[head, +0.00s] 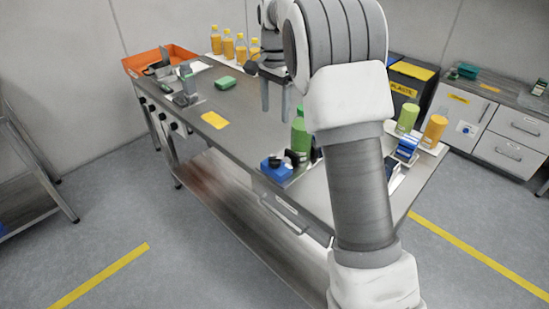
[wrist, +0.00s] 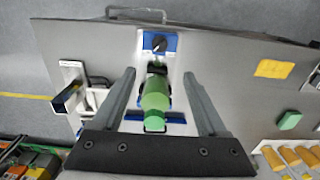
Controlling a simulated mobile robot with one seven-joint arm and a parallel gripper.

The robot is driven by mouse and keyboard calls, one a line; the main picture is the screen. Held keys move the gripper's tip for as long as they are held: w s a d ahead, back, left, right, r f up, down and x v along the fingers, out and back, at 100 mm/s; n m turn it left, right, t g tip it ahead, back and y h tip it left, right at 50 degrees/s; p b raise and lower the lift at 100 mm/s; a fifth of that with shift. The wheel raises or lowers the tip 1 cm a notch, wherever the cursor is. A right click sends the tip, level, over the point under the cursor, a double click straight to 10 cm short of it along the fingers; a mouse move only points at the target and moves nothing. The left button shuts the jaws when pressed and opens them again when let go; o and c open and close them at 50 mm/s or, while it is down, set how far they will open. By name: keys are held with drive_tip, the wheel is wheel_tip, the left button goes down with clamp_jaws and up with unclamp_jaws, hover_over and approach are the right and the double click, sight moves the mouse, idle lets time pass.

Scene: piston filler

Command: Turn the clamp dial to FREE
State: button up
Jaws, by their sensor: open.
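A black dial (wrist: 159,44) sits on a blue block (wrist: 146,40) at the top middle of the wrist view. The blue block also shows in the head view (head: 268,168), near the table's front edge. I cannot read any label or setting on the dial. A green bottle (wrist: 155,95) is beside the dial, with dark parts between them; it also shows in the head view (head: 299,135). My gripper (wrist: 158,78) is open and empty above the bottle. Its fingers are on either side of the bottle in the wrist view, with the dial beyond the fingertips.
The bench (head: 245,130) also holds a yellow card (head: 215,120), a green block (head: 225,83), an orange tray (head: 158,57) and several yellow-capped bottles (head: 228,44). My arm hides part of the bench's right side.

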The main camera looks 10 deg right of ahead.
sight(275, 160)
wheel_tip(275, 160, down, 17)
drive_tip(key=shift+f+b, duration=0.1)
drive_tip(key=shift+b, duration=0.7)
drive_tip(key=shift+c, duration=0.2)
clamp_jaws()
